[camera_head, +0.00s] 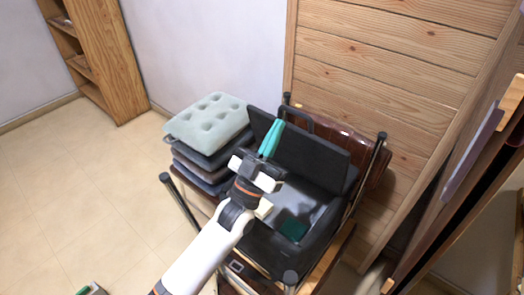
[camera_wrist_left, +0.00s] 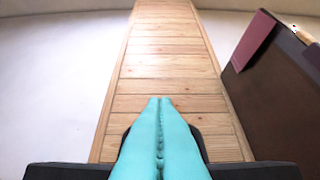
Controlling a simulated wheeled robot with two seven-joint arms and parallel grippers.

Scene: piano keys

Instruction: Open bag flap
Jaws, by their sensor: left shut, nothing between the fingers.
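The black bag (camera_head: 262,247) sits on a metal-framed rack in the middle of the head view. Its broad black flap (camera_head: 318,158) stands raised and leans back toward the wooden wall. The grey inside of the bag shows below it, with a dark green patch (camera_head: 293,228). My left gripper (camera_head: 271,138) has teal fingers, shut together and empty, over the left part of the flap in the picture. Whether they touch it I cannot tell. The shut fingers also show in the left wrist view (camera_wrist_left: 160,100). My gripper and forearm hide part of the bag's left side.
A stack of cushions (camera_head: 209,122) stands close to the left of the bag. A brown leather-like item (camera_head: 345,137) lies behind the flap, near the plank wall (camera_head: 390,70). Rack posts (camera_head: 376,160) stick up around the bag. Open floor (camera_head: 80,190) lies to the left.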

